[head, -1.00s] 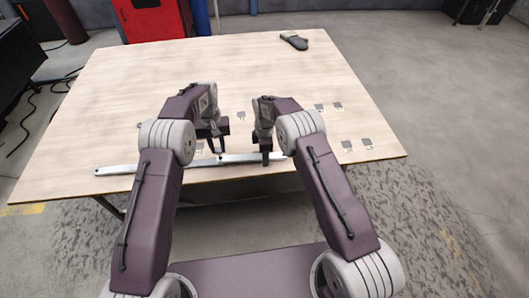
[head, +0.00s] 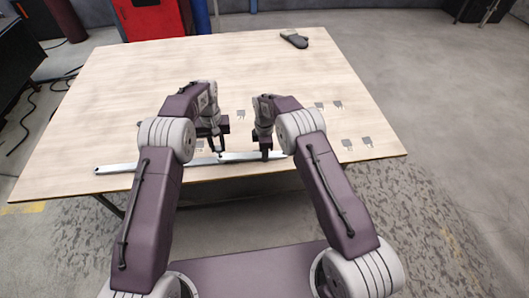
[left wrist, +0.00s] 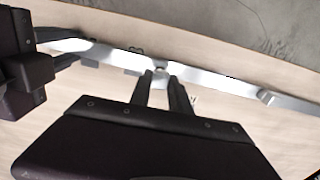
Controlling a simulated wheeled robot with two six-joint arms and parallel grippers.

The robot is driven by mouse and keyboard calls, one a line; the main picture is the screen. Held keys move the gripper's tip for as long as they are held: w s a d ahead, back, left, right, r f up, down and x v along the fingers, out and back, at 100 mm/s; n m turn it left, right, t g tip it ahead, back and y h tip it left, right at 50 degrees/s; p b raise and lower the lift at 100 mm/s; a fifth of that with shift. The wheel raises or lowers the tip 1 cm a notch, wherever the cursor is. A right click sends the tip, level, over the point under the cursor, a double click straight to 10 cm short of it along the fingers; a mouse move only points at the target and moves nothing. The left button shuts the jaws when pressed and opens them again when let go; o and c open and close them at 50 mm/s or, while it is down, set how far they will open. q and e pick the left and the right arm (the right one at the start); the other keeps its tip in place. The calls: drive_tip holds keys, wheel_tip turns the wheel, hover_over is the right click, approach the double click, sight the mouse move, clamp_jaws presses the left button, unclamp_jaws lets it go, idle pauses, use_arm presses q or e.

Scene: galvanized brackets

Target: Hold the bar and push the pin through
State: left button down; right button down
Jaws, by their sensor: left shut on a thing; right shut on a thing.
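The metal bar (head: 150,165) lies along the table's front edge and also shows in the left wrist view (left wrist: 215,82). My right gripper (head: 266,156) is shut on the bar towards its right end; it also shows at the left of the left wrist view (left wrist: 58,62). My left gripper (head: 219,151) is shut, its fingertips at the middle of the bar. In the left wrist view its fingers (left wrist: 164,80) close on something small, apparently the pin, mostly hidden between them. I cannot tell how far the pin sits in the bar.
Several small grey plates (head: 348,144) lie on the table's right side and near the grippers. A dark object (head: 294,39) lies at the far edge. The table's (head: 130,85) left and far middle are clear. A red cabinet (head: 151,18) stands behind.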

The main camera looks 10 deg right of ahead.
use_arm(q)
drive_tip(key=shift+f, duration=1.7)
idle(0.8)
drive_tip(key=c, duration=1.1)
unclamp_jaws()
drive_tip(key=shift+c, duration=0.2)
drive_tip(key=shift+r, duration=3)
use_arm(e)
drive_tip(key=c, duration=1)
unclamp_jaws()
use_arm(q)
drive_tip(key=shift+r, duration=0.25)
use_arm(e)
wheel_tip(320, 180, up, 9)
drive_tip(key=shift+r, duration=0.1)
